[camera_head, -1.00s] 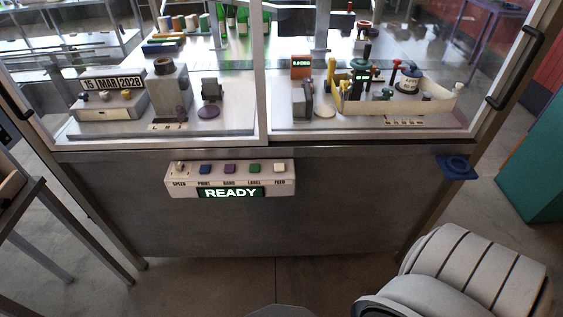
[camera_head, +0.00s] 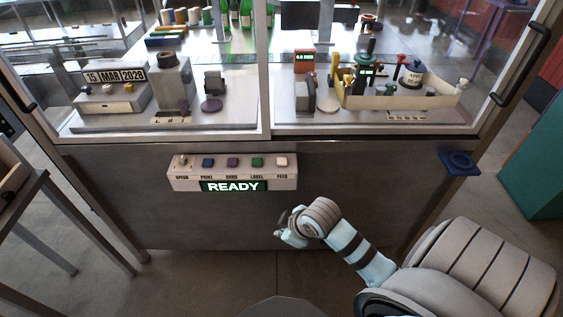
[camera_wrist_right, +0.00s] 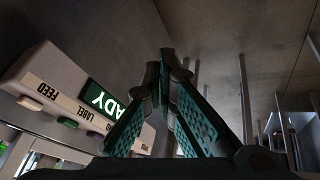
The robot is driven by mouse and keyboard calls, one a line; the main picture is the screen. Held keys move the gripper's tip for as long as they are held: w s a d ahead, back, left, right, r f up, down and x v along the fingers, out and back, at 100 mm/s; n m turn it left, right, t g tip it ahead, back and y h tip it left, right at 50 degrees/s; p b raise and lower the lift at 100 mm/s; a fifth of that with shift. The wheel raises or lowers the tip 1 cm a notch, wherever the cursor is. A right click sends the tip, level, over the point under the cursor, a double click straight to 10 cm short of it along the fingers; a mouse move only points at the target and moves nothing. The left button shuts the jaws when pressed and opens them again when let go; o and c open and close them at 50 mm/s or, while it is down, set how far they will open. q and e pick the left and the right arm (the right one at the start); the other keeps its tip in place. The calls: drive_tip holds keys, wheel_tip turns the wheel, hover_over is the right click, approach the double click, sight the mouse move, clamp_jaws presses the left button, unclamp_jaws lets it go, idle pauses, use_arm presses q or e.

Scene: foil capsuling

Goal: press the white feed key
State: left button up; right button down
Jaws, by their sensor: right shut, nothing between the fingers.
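The white feed key (camera_head: 282,162) is the rightmost key on the control box (camera_head: 180,181), above the word FEED. It also shows in the right wrist view (camera_wrist_right: 30,103), at the left, on the upside-down box. My right gripper (camera_head: 283,236) is below and in front of the box, a little below the feed key in the picture and apart from it. Its fingers (camera_wrist_right: 166,62) are shut and empty in the right wrist view, pointing away from the key. My left gripper is in neither view.
The box also carries a speed knob (camera_head: 182,161), a blue key (camera_head: 207,163), a purple key (camera_head: 232,162), a green key (camera_head: 257,162) and a lit READY display (camera_head: 233,186). A blue bracket (camera_head: 460,162) juts out at the right. The panel below the box is bare.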

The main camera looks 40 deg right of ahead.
drive_tip(key=w+d+r+n+t, duration=0.2)
drive_tip(key=w+d+r, duration=0.5)
drive_tip(key=w+r, duration=0.1)
drive_tip(key=w+d+r+n+t, duration=0.1)
drive_tip(key=w+d+r, duration=0.6)
drive_tip(key=w, duration=0.4)
drive_tip(key=shift+w+r+n+t, duration=0.3)
drive_tip(key=shift+r+n+t, duration=0.05)
drive_tip(key=shift+n+t, duration=0.05)
drive_tip(key=b, duration=0.8)
hover_over(280, 162)
wheel_tip(280, 162, down, 7)
drive_tip(key=shift+d, duration=0.1)
drive_tip(key=shift+f+b, duration=0.3)
drive_tip(key=shift+f, duration=0.65)
drive_tip(key=shift+f, duration=0.2)
